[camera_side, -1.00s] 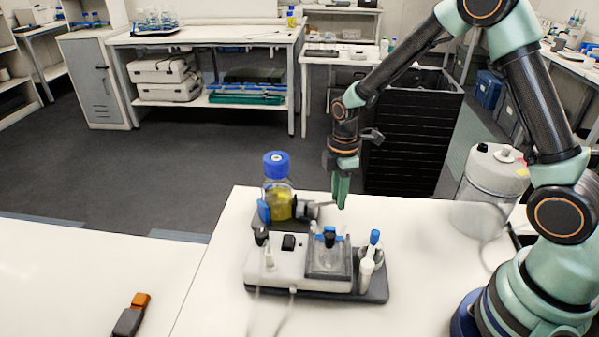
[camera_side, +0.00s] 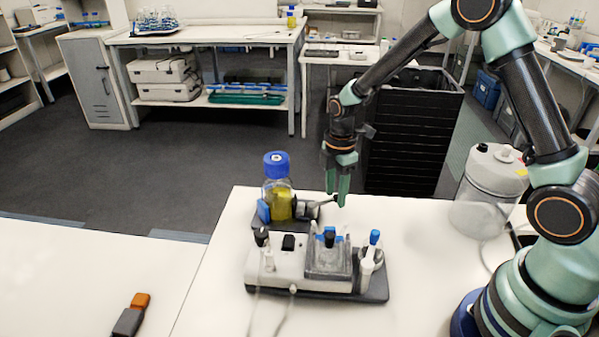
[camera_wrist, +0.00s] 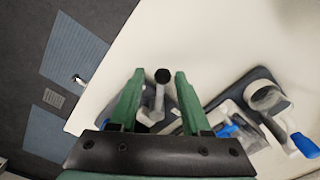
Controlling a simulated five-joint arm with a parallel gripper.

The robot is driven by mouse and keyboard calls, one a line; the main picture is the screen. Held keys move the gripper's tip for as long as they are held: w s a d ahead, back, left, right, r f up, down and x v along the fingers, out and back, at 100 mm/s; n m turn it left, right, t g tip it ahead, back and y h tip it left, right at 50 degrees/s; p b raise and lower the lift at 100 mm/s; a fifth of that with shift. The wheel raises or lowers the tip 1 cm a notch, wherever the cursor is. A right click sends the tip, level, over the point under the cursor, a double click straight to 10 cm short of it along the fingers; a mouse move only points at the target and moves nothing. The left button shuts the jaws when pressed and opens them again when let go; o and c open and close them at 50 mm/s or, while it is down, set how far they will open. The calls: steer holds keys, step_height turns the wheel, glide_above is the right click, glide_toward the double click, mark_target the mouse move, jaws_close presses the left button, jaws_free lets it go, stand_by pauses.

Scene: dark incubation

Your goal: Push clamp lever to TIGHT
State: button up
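The clamp lever is a short grey rod with a black knob (camera_wrist: 162,76), and in the wrist view it stands between my two green fingers. In the side view the clamp (camera_side: 306,209) sits at the right of the bottle (camera_side: 278,195), which has a blue cap and yellow liquid. My gripper (camera_side: 336,192) hangs beside the lever end, and its fingertips also show in the wrist view (camera_wrist: 159,74). The fingers are apart with a gap around the knob. I cannot tell whether either finger touches the lever. No TIGHT marking is readable.
A white device (camera_side: 290,268) on a dark base stands in front of the bottle, with a beaker and a blue-tipped upright part. A large clear container (camera_side: 489,190) is at the right. An orange-and-grey item (camera_side: 131,314) lies at the front left. The white table around is mostly clear.

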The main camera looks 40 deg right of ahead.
steer(key=shift+r, duration=2.25)
steer(key=shift+r, duration=0.15)
